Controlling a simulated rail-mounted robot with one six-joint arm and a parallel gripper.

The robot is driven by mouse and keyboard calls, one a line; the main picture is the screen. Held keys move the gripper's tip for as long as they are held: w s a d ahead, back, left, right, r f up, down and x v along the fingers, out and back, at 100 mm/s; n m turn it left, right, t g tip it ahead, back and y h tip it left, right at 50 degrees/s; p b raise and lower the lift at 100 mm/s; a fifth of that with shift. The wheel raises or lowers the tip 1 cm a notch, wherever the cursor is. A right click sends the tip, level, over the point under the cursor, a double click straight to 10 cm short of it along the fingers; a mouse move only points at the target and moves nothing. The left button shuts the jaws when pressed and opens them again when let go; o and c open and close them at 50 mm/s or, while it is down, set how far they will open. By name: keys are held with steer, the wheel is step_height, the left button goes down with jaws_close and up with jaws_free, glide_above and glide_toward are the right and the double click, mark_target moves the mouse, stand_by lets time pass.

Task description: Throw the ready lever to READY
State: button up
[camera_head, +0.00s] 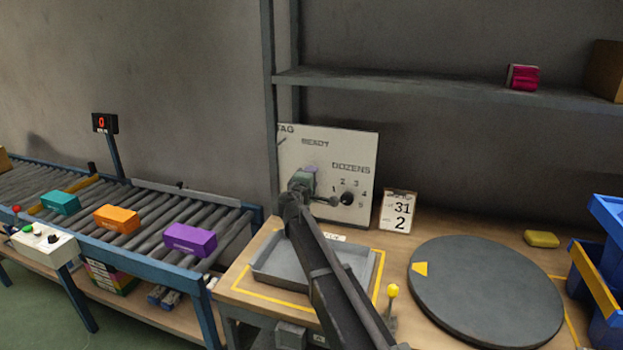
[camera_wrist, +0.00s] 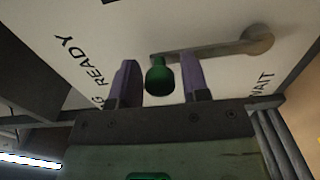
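The ready lever (camera_wrist: 215,48) is a metal bar on a white panel (camera_wrist: 120,25). It runs from a round pivot at the right to a green knob (camera_wrist: 159,79) at its left end in the wrist view. The word READY is printed to the left of the knob and WAIT to the right, below the pivot. My gripper (camera_wrist: 160,80) is open, its two purple fingers on either side of the knob, with a gap visible on both sides. In the head view my gripper (camera_head: 305,180) is in front of the panel (camera_head: 350,150) and hides the lever.
A DOZENS dial (camera_head: 347,198) sits on the panel's right part. A date card (camera_head: 397,211) stands beside the panel. A grey tray (camera_head: 265,275) and a dark turntable (camera_head: 485,290) are on the bench. A conveyor (camera_head: 140,220) with coloured boxes runs at left.

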steer(key=shift+o, duration=0.9)
steer(key=v, duration=1)
steer(key=shift+s, duration=0.4)
steer(key=shift+a+r, duration=0.1)
